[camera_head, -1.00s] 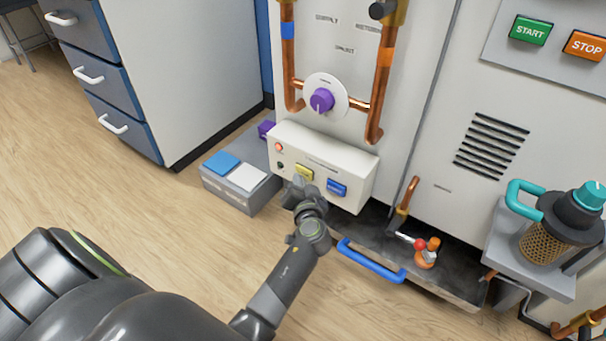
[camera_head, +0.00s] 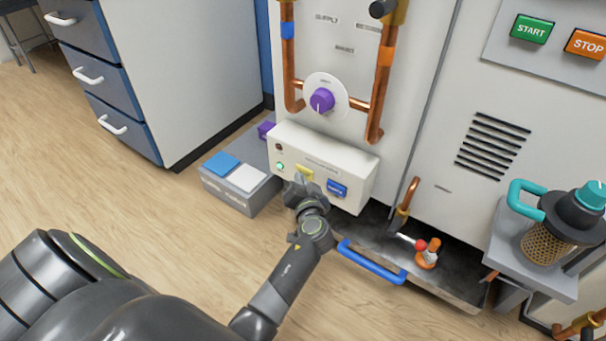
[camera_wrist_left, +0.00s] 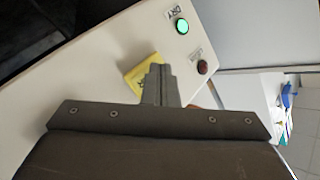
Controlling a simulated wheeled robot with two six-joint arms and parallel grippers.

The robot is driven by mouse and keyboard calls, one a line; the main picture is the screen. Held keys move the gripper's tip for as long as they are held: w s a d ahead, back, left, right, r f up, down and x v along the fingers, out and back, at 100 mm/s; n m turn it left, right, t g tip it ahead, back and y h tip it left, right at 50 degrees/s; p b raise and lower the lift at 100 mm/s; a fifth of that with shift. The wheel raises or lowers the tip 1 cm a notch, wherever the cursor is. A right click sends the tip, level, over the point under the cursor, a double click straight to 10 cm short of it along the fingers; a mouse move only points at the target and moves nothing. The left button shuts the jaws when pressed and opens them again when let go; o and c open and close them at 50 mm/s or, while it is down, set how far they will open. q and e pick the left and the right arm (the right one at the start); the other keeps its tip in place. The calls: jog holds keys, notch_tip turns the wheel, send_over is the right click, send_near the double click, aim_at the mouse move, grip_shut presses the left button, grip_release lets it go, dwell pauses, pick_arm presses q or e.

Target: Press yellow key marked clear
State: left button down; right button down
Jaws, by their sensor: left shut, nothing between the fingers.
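The yellow key (camera_head: 305,173) is on the front of a white control box (camera_head: 352,172), left of a blue key (camera_head: 337,188). In the left wrist view the yellow key (camera_wrist_left: 143,72) is partly hidden behind my fingers. My left gripper (camera_head: 303,186) is shut and empty, its tips at the yellow key and seemingly touching it. The shut fingertips also show in the left wrist view (camera_wrist_left: 158,72). A green lamp (camera_head: 280,166) is lit on the box, and a dark red lamp (camera_head: 279,147) is unlit. My right gripper is out of view.
A purple knob (camera_head: 321,100) and copper pipes stand above the box. A grey block with blue and white pads (camera_head: 245,180) is at the left. A tray with a blue handle (camera_head: 371,263) lies below right.

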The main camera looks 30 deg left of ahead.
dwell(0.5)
pick_arm(q)
jog(key=shift+s, duration=0.75)
jog(key=shift+s, duration=0.1)
jog(key=s, duration=0.4)
jog(key=shift+s+a+p, duration=0.25)
jog(key=shift+s+p, duration=0.15)
dwell(0.5)
